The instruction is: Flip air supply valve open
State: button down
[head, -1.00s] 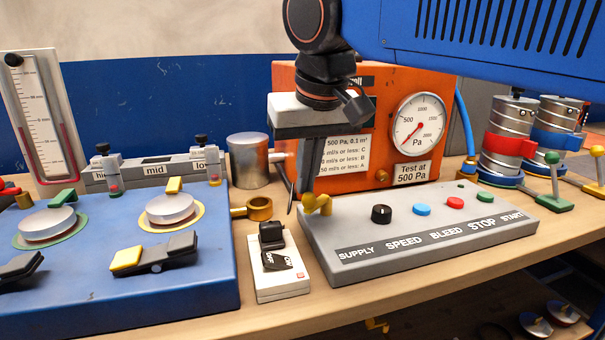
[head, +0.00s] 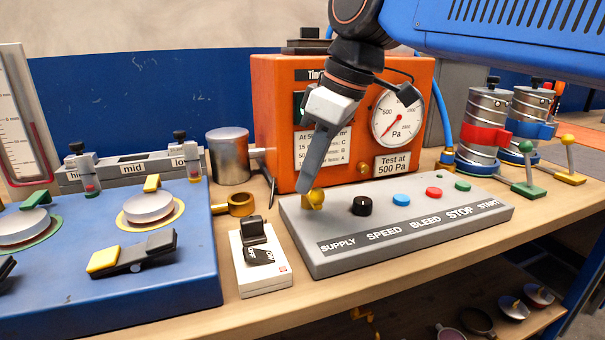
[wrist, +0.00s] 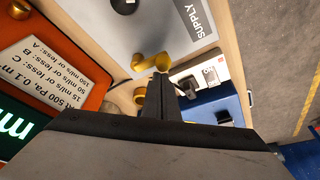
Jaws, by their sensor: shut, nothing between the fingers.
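The air supply valve is a small yellow lever (head: 316,198) at the left end of the grey control box, behind the word SUPPLY. In the wrist view the yellow lever (wrist: 150,62) lies just beyond my fingertips. My gripper (head: 303,188) is shut and empty, slanting down from the upper right. Its tips are at the left side of the lever, touching or very nearly so; I cannot tell which. The gripper also shows in the wrist view (wrist: 163,82). The fingers hide a little of the lever's left side.
The grey control box (head: 400,232) also carries a black knob (head: 362,205) and several coloured buttons. Behind stands the orange tester (head: 270,110) with its gauge (head: 398,120). A white switch box (head: 262,275) and brass fitting (head: 240,204) sit to the left.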

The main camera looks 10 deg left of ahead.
jog(key=shift+d, duration=0.25)
dwell(0.5)
jog(key=shift+a, duration=0.1)
jog(key=shift+w+a, duration=0.1)
jog(key=shift+a, duration=0.2)
jog(key=a, duration=0.1)
jog(key=a+r, duration=0.1)
jog(key=a, duration=0.1)
jog(key=shift+w+a, duration=0.1)
jog(key=shift+a, duration=0.05)
jog(key=v, duration=0.9)
jog(key=shift+w, duration=0.1)
